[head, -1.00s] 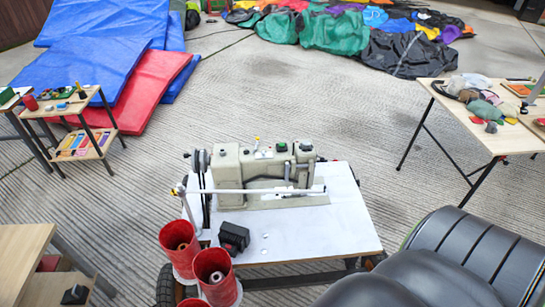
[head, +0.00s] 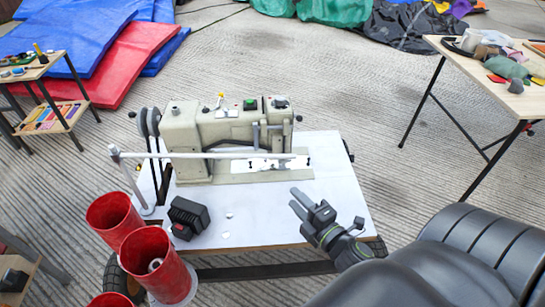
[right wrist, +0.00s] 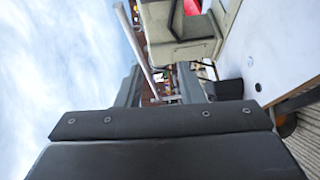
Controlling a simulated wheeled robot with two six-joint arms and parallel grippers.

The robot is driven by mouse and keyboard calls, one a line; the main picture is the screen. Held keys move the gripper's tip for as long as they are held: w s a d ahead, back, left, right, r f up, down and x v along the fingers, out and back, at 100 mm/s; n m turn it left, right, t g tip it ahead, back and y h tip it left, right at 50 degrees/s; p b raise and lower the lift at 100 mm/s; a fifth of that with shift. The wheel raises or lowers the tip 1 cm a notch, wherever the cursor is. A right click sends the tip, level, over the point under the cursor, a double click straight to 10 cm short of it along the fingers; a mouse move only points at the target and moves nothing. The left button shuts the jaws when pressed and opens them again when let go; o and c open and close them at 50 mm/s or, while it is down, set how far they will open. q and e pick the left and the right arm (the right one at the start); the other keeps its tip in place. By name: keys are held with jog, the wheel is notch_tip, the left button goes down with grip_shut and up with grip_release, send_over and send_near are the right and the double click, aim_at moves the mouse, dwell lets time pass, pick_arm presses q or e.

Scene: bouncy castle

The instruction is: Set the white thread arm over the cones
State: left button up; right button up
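The white thread arm (head: 210,155) is a thin pale bar, level in front of the sewing machine (head: 215,130), reaching right from a post at the table's left edge. A pale bar, likely the same thread arm (right wrist: 134,45), shows in the right wrist view. The red cones (head: 158,262) stand low at the table's front-left corner, to the left of and below the bar; they look like open-topped red cylinders, one with a pale core. My right gripper (head: 294,198) is open and empty above the table's right part, apart from the bar. My left gripper is not in view.
A black box (head: 187,217) sits on the white table top (head: 255,220) near the cones. Side tables stand at left (head: 30,68) and right (head: 470,50). The table's front middle is mostly clear.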

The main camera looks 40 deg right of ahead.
notch_tip(320, 180, up, 3)
jog(key=n+t, duration=0.1)
jog(key=p, duration=0.4)
send_near(261, 155)
jog(key=shift+w, duration=1.35)
jog(key=shift+n+y, duration=0.3)
jog(key=shift+y, duration=0.1)
jog(key=w, duration=0.2)
jog(key=w+p, duration=0.1)
jog(key=w, duration=0.4)
jog(key=shift+w+d+f, duration=0.15)
jog(key=shift+w+d, duration=0.1)
jog(key=shift+w, duration=0.1)
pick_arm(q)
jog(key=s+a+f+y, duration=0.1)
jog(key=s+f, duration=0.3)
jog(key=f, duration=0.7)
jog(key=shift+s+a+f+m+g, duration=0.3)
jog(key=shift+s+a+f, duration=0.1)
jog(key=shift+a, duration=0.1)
pick_arm(e)
jog(key=shift+w, duration=0.75)
grip_shut()
